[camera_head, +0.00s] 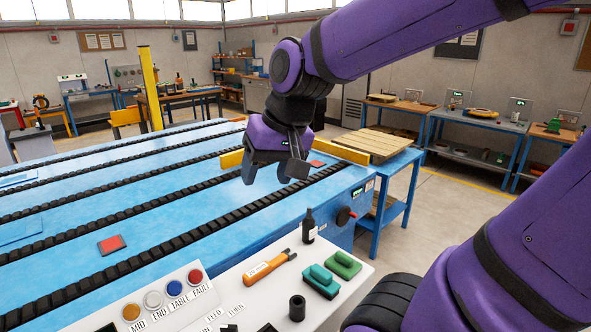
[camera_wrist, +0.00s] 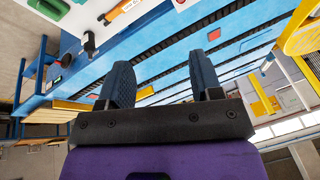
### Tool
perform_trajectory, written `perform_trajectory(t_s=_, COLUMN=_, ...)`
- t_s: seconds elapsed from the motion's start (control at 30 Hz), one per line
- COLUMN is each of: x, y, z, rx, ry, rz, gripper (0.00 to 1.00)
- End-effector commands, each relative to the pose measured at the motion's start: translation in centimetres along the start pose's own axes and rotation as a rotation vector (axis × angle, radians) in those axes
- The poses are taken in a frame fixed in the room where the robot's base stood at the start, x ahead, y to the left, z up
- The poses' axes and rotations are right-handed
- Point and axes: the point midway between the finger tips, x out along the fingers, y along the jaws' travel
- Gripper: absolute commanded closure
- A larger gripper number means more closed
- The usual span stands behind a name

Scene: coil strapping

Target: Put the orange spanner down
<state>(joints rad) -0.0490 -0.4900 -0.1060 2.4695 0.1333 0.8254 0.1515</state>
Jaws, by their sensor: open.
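The orange spanner (camera_head: 270,264) lies flat on the white worktop (camera_head: 357,286) in the head view, its dark end pointing up and to the right. Part of the spanner also shows at the top edge of the wrist view (camera_wrist: 122,10). My gripper (camera_head: 271,175) is open and empty, held above the blue conveyor bed, beyond the worktop and well clear of the spanner. In the wrist view its two dark fingers (camera_wrist: 162,80) stand apart with nothing between them.
Near the spanner stand a dark bottle (camera_head: 309,228), two green-handled blocks (camera_head: 321,280) (camera_head: 343,264) and a black cylinder (camera_head: 297,308). A panel of coloured buttons (camera_head: 153,299) is to the left. The blue bed (camera_head: 180,219) has dark tracks and a red pad (camera_head: 112,244). A slatted wooden top (camera_head: 377,145) is behind.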

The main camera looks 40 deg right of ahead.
Motion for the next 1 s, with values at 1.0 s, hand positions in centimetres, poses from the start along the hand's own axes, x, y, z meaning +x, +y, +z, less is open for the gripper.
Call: perform_trajectory(t_s=1.0, x=-5.0, y=0.8, z=6.0, rx=-0.307, ry=0.133, rz=0.109, gripper=0.41)
